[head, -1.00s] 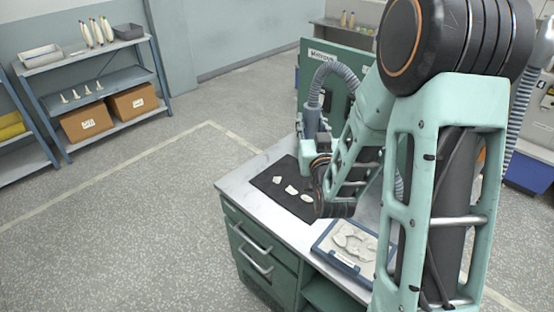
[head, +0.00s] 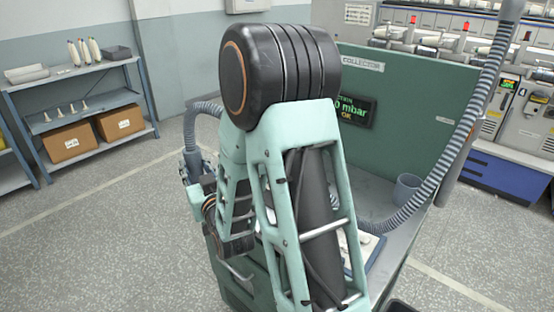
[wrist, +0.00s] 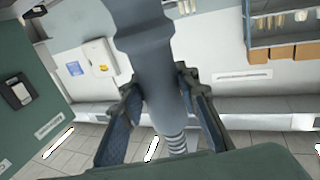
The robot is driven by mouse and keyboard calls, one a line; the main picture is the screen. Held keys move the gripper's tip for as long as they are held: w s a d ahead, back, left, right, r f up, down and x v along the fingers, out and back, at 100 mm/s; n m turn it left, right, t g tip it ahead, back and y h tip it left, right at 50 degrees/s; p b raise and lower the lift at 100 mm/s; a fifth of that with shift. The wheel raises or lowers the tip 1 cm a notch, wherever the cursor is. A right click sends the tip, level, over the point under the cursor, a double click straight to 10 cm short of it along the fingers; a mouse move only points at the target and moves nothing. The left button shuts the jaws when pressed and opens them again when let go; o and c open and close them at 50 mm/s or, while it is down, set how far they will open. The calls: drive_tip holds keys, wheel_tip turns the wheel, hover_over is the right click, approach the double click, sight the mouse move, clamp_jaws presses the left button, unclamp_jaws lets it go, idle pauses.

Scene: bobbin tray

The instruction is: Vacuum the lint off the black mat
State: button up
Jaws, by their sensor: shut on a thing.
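My gripper (wrist: 162,105) is shut on the grey vacuum nozzle (wrist: 150,62), which passes between the two fingers in the wrist view. In the head view, my gripper (head: 192,172) is small and partly covered by my own arm, at the left side of the bench. The grey ribbed hose (head: 203,107) bends over above it. The black mat and its lint are hidden behind my arm in the head view and do not show in the wrist view.
A green panel (head: 420,110) with a COLLECTOR label and a lit display (head: 357,111) stands behind the bench. A grey cup (head: 407,188) and a long hose (head: 440,165) are at right. A blue-edged tray (head: 372,250) is partly covered. Shelves (head: 85,100) stand far left.

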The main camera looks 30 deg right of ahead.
drive_tip(key=s+d+m+h+b, duration=0.2)
drive_tip(key=d+h+b, duration=0.15)
drive_tip(key=d, duration=2.35)
drive_tip(key=shift+y, duration=0.45)
drive_tip(key=f+b, duration=0.2)
drive_tip(key=f, duration=0.1)
drive_tip(key=f+b, duration=0.1)
drive_tip(key=f, duration=0.1)
drive_tip(key=shift+w+d+b, duration=0.1)
drive_tip(key=shift+d+b, duration=0.15)
drive_tip(key=shift+b, duration=0.45)
